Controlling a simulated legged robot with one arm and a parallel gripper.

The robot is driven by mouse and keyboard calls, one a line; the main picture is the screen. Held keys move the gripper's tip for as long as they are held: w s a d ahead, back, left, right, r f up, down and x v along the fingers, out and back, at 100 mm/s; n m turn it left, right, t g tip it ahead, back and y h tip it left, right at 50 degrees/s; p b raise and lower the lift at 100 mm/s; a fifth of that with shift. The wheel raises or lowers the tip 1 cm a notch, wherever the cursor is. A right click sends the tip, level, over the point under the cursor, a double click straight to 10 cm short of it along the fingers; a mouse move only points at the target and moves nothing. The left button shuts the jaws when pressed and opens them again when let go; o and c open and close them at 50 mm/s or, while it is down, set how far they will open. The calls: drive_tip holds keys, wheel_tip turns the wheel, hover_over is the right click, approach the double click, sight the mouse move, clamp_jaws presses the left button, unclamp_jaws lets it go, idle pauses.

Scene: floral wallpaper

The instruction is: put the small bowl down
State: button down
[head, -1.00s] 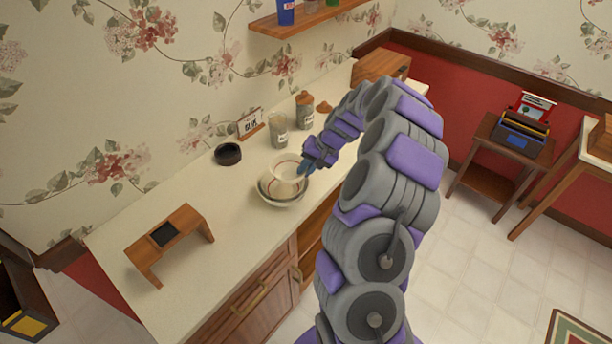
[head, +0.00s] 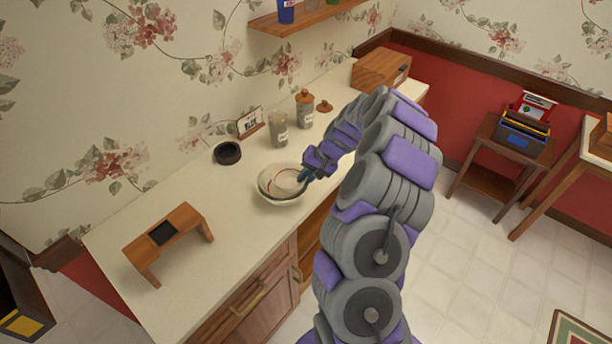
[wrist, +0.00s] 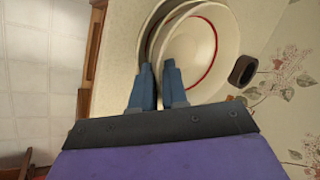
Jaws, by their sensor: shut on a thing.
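The small bowl (head: 284,179) is cream with a red ring inside. It sits nested within a larger whitish bowl (head: 277,201) on the counter, and my gripper (head: 304,178) is shut on its right rim. In the wrist view, the fingers (wrist: 159,88) pinch the edge of the small bowl (wrist: 200,45). The larger bowl shows in part behind it. Whether the small bowl rests fully on what is below it is hard to tell.
A small wooden stand (head: 180,228) is at the counter's front left. A dark round dish (head: 228,153), a glass jar (head: 279,130), a jar with a wooden lid (head: 305,108) and a small sign (head: 249,122) stand along the back. The counter left of the bowls is clear.

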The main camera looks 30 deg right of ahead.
drive_tip(key=c, duration=1.1)
unclamp_jaws()
drive_tip(key=shift+c, duration=0.2)
drive_tip(key=shift+r, duration=0.55)
drive_tip(key=p+v, duration=0.2)
drive_tip(key=v, duration=1)
drive_tip(key=s+a+r+n+g, duration=0.1)
drive_tip(key=s+a+r+n, duration=0.15)
drive_tip(key=a, duration=0.45)
drive_tip(key=s+a+r+n+g, duration=0.1)
drive_tip(key=s+a+r, duration=0.3)
drive_tip(key=a, duration=0.4)
drive_tip(key=s+a+r+n+g, duration=0.1)
drive_tip(key=s+a+r+n, duration=0.1)
drive_tip(key=s+a+r, duration=0.35)
drive_tip(key=s+a+f+n+g+h, duration=0.1)
drive_tip(key=s+a+h, duration=0.1)
drive_tip(key=s, duration=0.9)
drive_tip(key=s+a+f+g+h, duration=0.1)
drive_tip(key=s+a+f+h, duration=0.1)
drive_tip(key=s, duration=1)
drive_tip(key=shift+s+a+f+n+h+b, duration=0.15)
drive_tip(key=shift+a+f+n+h+b, duration=0.25)
drive_tip(key=shift+a, duration=0.5)
